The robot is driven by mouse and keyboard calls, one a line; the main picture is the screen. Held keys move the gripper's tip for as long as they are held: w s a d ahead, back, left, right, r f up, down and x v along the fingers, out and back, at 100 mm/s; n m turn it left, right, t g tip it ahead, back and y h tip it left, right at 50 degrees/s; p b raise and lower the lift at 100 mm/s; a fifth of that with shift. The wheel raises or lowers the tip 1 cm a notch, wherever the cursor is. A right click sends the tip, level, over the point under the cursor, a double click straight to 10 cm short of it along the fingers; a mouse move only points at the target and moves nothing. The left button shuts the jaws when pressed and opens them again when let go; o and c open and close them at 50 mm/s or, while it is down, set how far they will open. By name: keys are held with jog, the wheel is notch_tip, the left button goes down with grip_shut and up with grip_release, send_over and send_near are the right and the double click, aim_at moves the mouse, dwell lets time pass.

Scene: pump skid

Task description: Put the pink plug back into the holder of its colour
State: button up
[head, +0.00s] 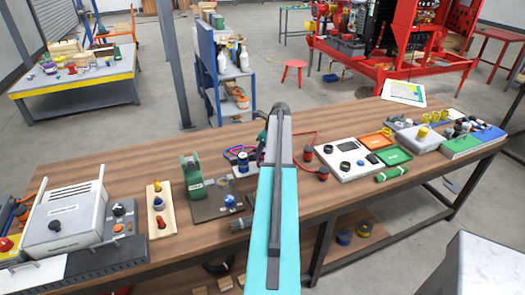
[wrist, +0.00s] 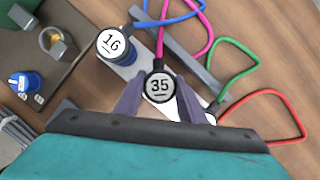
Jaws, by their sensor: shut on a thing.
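In the wrist view my gripper (wrist: 158,92) is shut on a round dark plug with a grey face marked 35 (wrist: 159,87). A pink cable (wrist: 162,45) runs up from this pink plug. Beside it, up and left, a blue-sided piece with a white face marked 16 (wrist: 113,43) has a blue cable at it. A pale surface shows behind the gripper fingers. I cannot tell from this angle whether the plug is in or above a holder.
Green (wrist: 238,60) and red (wrist: 290,118) cables loop close to the right of the gripper. Red cylinders (head: 308,154) and a white panel (head: 348,158) stand right of my arm. A green device (head: 192,180) stands left on a dark plate.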

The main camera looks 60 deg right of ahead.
jog(key=shift+f, duration=0.15)
jog(key=o, duration=1.5)
jog(key=shift+c, duration=0.2)
jog(key=b+v, duration=0.3)
jog(key=v, duration=1)
jog(key=shift+s+r, duration=0.15)
jog(key=shift+r, duration=0.25)
jog(key=shift+s+f, duration=0.1)
